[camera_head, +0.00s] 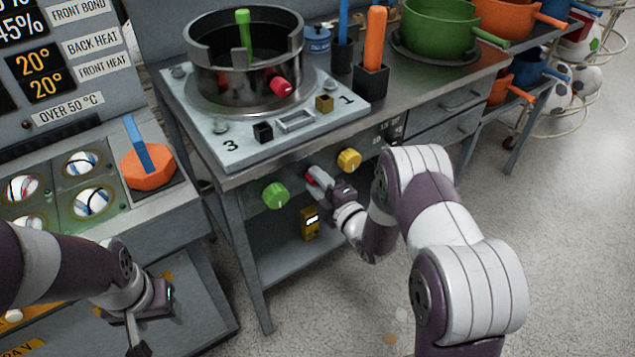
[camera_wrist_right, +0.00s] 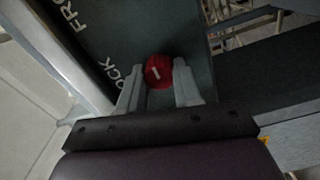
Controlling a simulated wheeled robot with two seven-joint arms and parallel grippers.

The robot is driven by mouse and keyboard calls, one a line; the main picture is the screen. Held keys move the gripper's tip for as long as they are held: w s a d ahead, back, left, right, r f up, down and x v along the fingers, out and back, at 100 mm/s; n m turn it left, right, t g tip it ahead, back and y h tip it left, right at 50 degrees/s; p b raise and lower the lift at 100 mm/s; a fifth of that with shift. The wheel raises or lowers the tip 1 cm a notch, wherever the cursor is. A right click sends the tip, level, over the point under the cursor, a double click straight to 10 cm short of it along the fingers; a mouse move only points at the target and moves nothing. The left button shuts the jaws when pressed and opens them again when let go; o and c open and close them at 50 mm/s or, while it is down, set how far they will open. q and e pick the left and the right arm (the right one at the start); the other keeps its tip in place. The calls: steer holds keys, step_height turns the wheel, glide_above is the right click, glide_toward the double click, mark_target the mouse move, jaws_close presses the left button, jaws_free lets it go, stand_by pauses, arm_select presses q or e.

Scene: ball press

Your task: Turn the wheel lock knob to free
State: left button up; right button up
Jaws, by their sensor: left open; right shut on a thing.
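The red knob (camera_head: 311,175) is on the front face of the grey bench, between a green knob (camera_head: 275,195) and a yellow knob (camera_head: 349,160). My right gripper (camera_head: 319,180) is at the red knob and partly hides it. In the right wrist view the red knob (camera_wrist_right: 158,70) has a short white mark, tilted from the upright. There the fingers of my right gripper (camera_wrist_right: 159,88) are on either side of it, shut on it. Panel lettering reading "OCK" and "FRO" shows beside it, partly cut off. My left gripper (camera_head: 136,335) is open and empty at the lower left.
A round metal drum (camera_head: 245,85) with a red handle stands on a plate on the bench (camera_head: 424,90). A yellow device (camera_head: 310,223) is under the knobs. A console with an orange knob (camera_head: 149,170) is at the left.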

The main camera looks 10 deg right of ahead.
steer(key=o, duration=1)
steer(key=shift+o, duration=0.2)
steer(key=v, duration=1.2)
steer(key=shift+s, duration=0.4)
steer(key=shift+d, duration=0.1)
